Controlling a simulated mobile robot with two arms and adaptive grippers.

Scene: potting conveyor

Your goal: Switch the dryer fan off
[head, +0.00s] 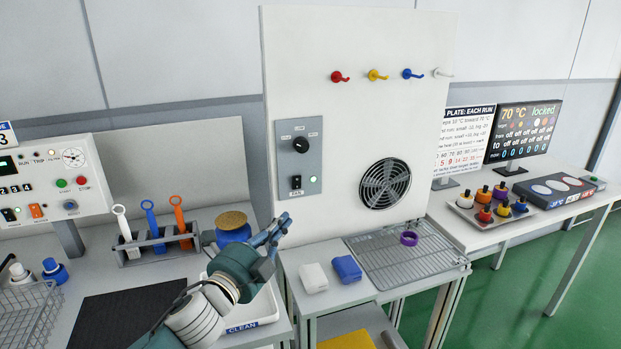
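The dryer fan (385,183) is a round dark grille set in the white upright panel (350,120). To its left is a grey control plate (312,160). The plate carries a black dial (300,144), a dark rocker switch (296,182) low down and a small green lit lamp (312,179) beside the switch. Which way the rocker is tipped is too small to tell. My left gripper (279,229) is below and left of the control plate, apart from the switch in the picture. Its fingers are seen edge-on, so their opening is unclear. My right gripper is out of view.
A blue jar with a tan lid (233,228) stands close behind my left gripper. White and blue cloths (346,269) and a wire rack (410,262) with a purple ring (408,238) lie below the fan. Colored hooks (376,75) stick out above.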

